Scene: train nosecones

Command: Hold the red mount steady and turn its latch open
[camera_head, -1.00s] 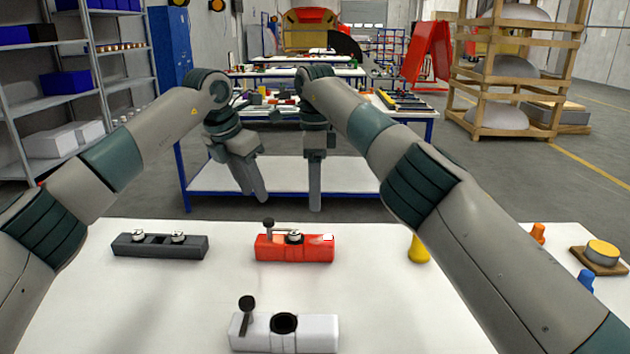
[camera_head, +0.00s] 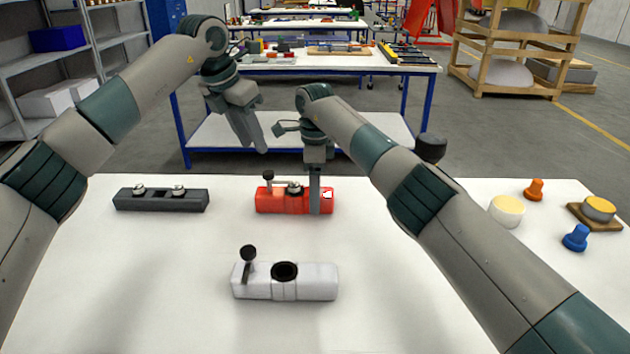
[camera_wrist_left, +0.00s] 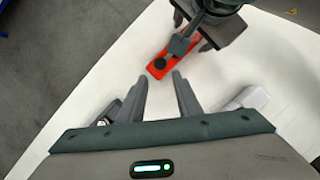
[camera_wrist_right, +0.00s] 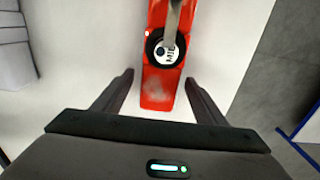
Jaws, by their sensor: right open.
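The red mount (camera_head: 285,204) lies on the white table, with a round latch and a lever with a dark knob on top. My right gripper (camera_head: 315,205) points down at its right end. In the right wrist view the open fingers (camera_wrist_right: 158,82) straddle one end of the mount (camera_wrist_right: 160,98), with gaps on both sides. The latch disc (camera_wrist_right: 166,53) and its lever (camera_wrist_right: 172,20) lie beyond them.
A dark grey mount (camera_head: 160,201) lies to the left and a white mount (camera_head: 310,282) in front. The front left table is bare.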

